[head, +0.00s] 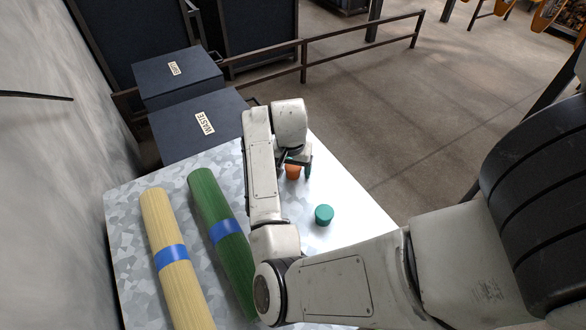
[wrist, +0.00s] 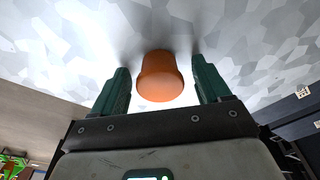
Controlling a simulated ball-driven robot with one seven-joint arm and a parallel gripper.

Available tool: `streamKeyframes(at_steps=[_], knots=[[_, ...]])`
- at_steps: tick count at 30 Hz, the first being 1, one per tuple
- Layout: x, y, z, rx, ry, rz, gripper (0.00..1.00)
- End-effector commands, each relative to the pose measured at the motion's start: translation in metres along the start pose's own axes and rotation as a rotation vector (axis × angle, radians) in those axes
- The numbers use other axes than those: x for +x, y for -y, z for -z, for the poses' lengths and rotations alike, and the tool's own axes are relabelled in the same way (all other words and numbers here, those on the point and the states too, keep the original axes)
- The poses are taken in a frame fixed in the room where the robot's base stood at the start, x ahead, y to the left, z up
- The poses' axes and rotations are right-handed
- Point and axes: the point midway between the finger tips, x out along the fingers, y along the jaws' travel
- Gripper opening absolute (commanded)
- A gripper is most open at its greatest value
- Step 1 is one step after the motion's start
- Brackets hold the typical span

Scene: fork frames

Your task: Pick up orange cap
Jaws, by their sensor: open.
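The orange cap (head: 292,172) stands on the grey patterned table (head: 350,200) near its far edge in the head view. In the wrist view the orange cap (wrist: 159,76) sits between the two green fingers of my gripper (wrist: 163,82), with a gap on each side. My gripper (head: 295,166) is open and down at the table around the cap. My arm partly hides the cap's surroundings in the head view.
A teal cap (head: 324,215) stands nearer on the table. A yellow roll (head: 172,250) and a green roll (head: 213,205), each with a blue band, lie to the left. A dark box labelled WASTE (head: 190,125) and another dark box (head: 175,78) stand beyond the table.

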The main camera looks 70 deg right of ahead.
Motion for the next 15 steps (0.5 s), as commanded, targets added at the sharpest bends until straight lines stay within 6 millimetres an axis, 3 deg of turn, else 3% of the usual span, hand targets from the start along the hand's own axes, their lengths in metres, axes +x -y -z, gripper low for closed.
streamKeyframes(at_steps=[5, 15], knots=[[0.0003, 0.0, 0.0, 0.0, 0.0, 0.0, 0.76], [0.0001, 0.0, 0.0, 0.0, 0.0, 0.0, 0.45]])
